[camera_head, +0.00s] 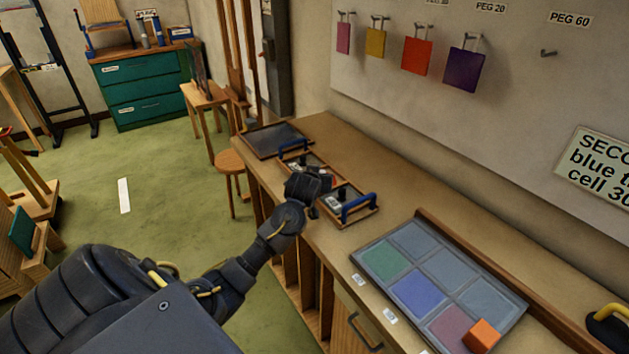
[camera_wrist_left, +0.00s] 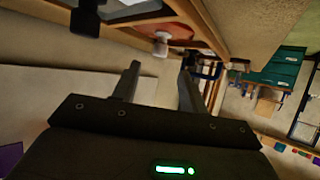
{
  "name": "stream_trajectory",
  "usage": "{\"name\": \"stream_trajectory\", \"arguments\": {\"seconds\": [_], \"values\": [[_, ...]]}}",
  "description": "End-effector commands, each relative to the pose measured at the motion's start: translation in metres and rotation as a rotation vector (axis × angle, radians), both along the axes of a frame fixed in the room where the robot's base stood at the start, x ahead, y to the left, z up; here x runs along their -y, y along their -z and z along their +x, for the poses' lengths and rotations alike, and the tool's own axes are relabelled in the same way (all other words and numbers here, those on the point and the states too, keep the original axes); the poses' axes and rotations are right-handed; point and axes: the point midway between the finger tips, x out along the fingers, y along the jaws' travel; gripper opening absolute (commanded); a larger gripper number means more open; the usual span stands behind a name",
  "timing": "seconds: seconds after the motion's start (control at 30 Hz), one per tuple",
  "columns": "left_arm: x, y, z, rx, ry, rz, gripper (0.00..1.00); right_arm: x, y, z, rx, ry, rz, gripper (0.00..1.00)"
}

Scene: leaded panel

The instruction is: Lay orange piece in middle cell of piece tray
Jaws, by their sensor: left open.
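A wooden tray with blue end handles (camera_head: 372,211) lies on the bench; my left gripper (camera_head: 318,184) is over its middle and hides much of it. In the left wrist view, a reddish-orange flat piece (camera_wrist_left: 180,31) with a pale knob lies in a wood-edged cell beyond the fingertips; I cannot tell surely that it is the orange piece. The left gripper's fingers (camera_wrist_left: 160,68) are apart with nothing between them. A black-knobbed piece (camera_wrist_left: 86,18) is beside it. An orange block (camera_head: 484,334) sits on the near right corner of the gridded panel. My right gripper is out of view.
The gridded panel (camera_head: 484,294), with green, blue and mauve cells, lies to the right of the tray. A dark flat tray (camera_head: 275,140) lies at the bench's far end. Coloured plates, including an orange-red one (camera_head: 416,56), hang on wall pegs. Bare bench (camera_head: 385,172) shows behind the tray.

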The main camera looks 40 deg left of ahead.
Motion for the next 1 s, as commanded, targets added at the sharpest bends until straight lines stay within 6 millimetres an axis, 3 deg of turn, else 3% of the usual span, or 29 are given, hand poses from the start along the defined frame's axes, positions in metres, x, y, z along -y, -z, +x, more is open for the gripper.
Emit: {"name": "stream_trajectory", "arguments": {"seconds": [0.1,0.3,1.0], "values": [[0.009,-0.011,-0.017,0.001,0.004,0.002,0.43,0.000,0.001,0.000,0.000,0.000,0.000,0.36],[0.017,-0.021,-0.032,0.000,0.001,0.002,0.43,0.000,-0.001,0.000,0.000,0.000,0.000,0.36],[0.019,-0.021,-0.036,-0.001,0.001,-0.001,0.43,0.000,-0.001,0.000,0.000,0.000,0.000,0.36]]}}
